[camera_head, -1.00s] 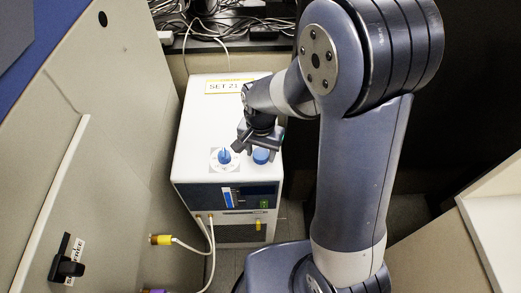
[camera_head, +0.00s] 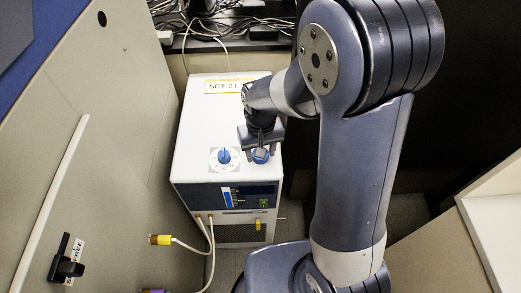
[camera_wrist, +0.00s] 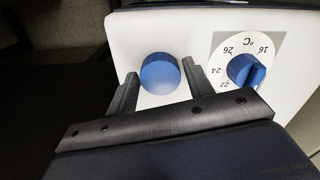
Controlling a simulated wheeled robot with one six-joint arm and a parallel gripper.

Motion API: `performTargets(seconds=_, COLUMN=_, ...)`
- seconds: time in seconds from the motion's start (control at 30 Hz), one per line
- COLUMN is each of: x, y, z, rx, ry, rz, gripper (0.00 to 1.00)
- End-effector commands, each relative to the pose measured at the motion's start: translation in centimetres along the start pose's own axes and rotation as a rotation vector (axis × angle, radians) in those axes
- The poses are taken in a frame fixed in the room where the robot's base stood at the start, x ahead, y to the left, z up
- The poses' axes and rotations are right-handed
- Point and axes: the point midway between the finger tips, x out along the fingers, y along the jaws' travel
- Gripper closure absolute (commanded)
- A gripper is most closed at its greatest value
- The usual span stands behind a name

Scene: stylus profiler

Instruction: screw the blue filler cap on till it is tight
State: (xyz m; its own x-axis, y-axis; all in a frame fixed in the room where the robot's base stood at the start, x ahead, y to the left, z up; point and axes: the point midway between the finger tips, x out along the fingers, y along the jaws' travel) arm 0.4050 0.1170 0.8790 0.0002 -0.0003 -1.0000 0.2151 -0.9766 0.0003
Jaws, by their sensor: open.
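The blue filler cap (camera_head: 261,157) sits on the front right of the white unit's top (camera_head: 200,125). It is round and also shows in the wrist view (camera_wrist: 160,73). My gripper (camera_head: 261,150) is at the cap, over its far side in the head view. In the wrist view my gripper (camera_wrist: 158,72) is open, with one finger to each side of the cap. A gap shows between the cap and the left finger; the right finger is close to it. I cannot tell whether the cap is fully seated, as its underside is hidden.
A blue temperature dial (camera_head: 224,156) with a number scale is just left of the cap; in the wrist view the dial (camera_wrist: 246,70) is to the right. A beige panel (camera_head: 90,150) stands at left. Cables (camera_head: 215,20) lie behind the unit.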

Motion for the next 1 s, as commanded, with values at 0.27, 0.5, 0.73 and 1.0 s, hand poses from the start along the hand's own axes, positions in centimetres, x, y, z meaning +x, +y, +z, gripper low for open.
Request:
performTargets(seconds=0.27, x=0.0, y=0.07, z=0.02, rx=-0.309, ry=0.0, rz=0.0, gripper=0.51)
performTargets(seconds=0.5, x=0.0, y=0.11, z=0.03, rx=-0.524, ry=0.0, rz=0.0, gripper=0.51)
performTargets(seconds=0.73, x=0.0, y=0.12, z=0.04, rx=-0.552, ry=0.0, rz=0.0, gripper=0.51)
performTargets(seconds=1.0, x=0.0, y=0.08, z=-0.25, rx=-0.55, ry=0.0, rz=0.0, gripper=0.51)
